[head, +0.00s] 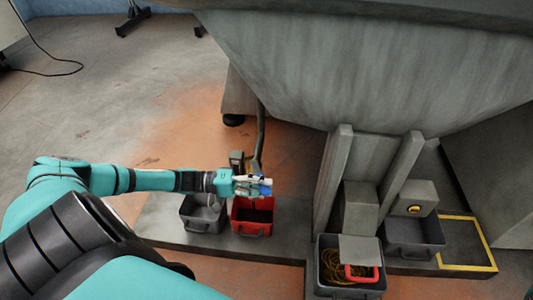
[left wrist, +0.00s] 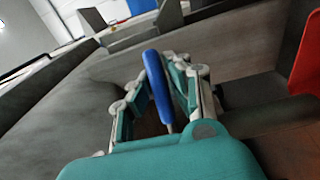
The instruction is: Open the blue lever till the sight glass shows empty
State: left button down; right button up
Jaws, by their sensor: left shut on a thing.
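The blue lever (left wrist: 157,84) stands between the fingers of my left gripper (left wrist: 160,92) in the left wrist view, tilted a little, with its thin metal stem below. In the head view my left gripper (head: 254,186) is above the red bin, and a small blue part of the lever (head: 267,181) shows at its tip. The gripper is shut on the lever. I cannot make out the sight glass in either view. My right gripper is not in view.
A red bin (head: 252,229) and a grey bin (head: 202,226) stand below my left gripper. A large grey hopper (head: 370,60) hangs over the scene. A bin with yellow cord (head: 335,292) and another grey bin (head: 415,249) stand to the right. Floor at left is open.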

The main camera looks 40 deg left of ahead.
pick_arm(q)
jog(key=shift+s+g, duration=0.15)
jog(key=shift+g, duration=0.15)
jog(key=c, duration=1.3)
grip_release()
jog(key=v, duration=1.2)
jog(key=shift+f, duration=0.15)
